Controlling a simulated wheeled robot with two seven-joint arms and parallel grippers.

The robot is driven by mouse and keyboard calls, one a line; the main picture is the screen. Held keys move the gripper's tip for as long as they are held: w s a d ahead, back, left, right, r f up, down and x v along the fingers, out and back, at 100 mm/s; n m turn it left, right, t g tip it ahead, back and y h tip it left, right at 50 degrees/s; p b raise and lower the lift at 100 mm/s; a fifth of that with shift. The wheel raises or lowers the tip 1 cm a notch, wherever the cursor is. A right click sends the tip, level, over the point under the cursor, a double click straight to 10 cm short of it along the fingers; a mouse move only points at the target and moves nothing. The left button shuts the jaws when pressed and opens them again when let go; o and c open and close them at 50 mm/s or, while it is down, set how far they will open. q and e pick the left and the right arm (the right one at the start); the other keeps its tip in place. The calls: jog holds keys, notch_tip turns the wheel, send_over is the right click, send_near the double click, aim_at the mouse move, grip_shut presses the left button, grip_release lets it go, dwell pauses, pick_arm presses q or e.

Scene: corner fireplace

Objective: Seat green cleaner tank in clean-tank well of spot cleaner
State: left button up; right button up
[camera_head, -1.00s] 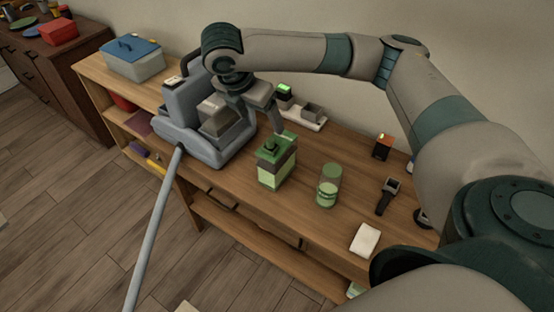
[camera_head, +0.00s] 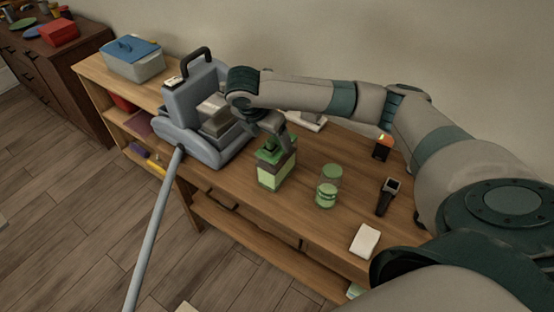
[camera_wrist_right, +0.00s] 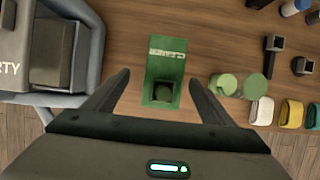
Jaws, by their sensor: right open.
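The green cleaner tank (camera_head: 276,172) stands upright on the wooden counter, right of the grey spot cleaner (camera_head: 182,108). It has a pale green lower part and a dark cap on its green top. My right gripper (camera_head: 278,142) is open at the tank's top. In the right wrist view the tank (camera_wrist_right: 165,66) shows between and beyond the spread fingers (camera_wrist_right: 160,80), with gaps on both sides. The spot cleaner (camera_wrist_right: 92,40) is at left there, with a dark grey block in it and letters "RTY". I cannot make out the clean-tank well. My left gripper is not in view.
A clear green-banded jar (camera_head: 328,190) stands close right of the tank. A dark handheld device (camera_head: 387,197), a white pad (camera_head: 365,240) and a small black-orange box (camera_head: 383,148) lie further right.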

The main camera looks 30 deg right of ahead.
aim_at(277, 143)
jog(key=shift+f, duration=0.1)
jog(key=x, duration=0.1)
jog(key=p+x, duration=0.1)
jog(key=x, duration=0.1)
jog(key=p+x, duration=0.1)
jog(key=shift+s+d, duration=0.3)
jog(key=shift+d, duration=0.15)
jog(key=shift+w+d+f, duration=0.1)
jog(key=shift+f, duration=0.35)
jog(key=shift+r, duration=0.1)
grip_shut()
